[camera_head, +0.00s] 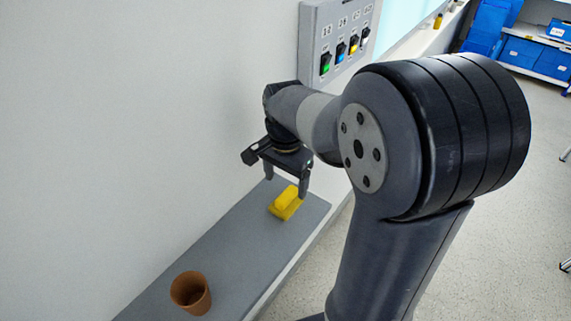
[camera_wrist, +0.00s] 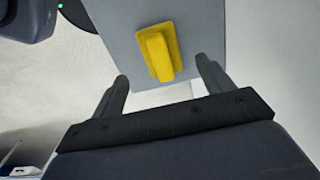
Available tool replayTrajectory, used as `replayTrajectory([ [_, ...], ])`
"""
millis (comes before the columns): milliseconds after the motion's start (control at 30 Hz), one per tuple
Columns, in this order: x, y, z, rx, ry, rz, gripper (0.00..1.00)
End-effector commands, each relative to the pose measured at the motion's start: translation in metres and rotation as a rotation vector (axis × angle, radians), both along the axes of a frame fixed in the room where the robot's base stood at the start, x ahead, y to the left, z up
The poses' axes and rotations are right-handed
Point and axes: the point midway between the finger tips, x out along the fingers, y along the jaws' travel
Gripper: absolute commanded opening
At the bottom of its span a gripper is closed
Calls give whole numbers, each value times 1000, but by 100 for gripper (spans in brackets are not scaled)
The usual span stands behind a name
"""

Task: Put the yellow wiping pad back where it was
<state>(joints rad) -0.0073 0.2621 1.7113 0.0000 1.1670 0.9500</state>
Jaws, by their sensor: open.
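The yellow wiping pad (camera_head: 286,203) lies on the grey shelf (camera_head: 219,244), near the shelf's far end. It has a raised grip along its top. In the wrist view the pad (camera_wrist: 159,52) shows ahead of the fingertips, between their lines, close to the shelf's end edge. My gripper (camera_head: 286,188) is open and empty, pointing down above the pad. Its two fingers (camera_wrist: 163,72) are spread apart in the wrist view. I cannot tell the exact height of the fingertips over the pad.
A brown cup (camera_head: 191,292) stands on the near part of the shelf. A panel with several coloured switches (camera_head: 340,45) is on the wall above. The shelf between cup and pad is clear. Blue bins (camera_head: 521,52) stand far off at the right.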

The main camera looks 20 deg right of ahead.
Motion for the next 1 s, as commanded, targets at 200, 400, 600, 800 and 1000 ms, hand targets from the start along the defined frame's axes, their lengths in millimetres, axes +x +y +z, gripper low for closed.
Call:
replayTrajectory([
  [200, 1, 0, 41, 0, -4, 0, 75],
  [400, 0, 0, 57, 0, 0, 0, 75],
  [600, 0, 0, 58, 0, 1, 0, 75],
  [800, 0, 0, 56, 0, 1, 0, 75],
  [1000, 0, 0, 34, -1, 6, 0, 75],
])
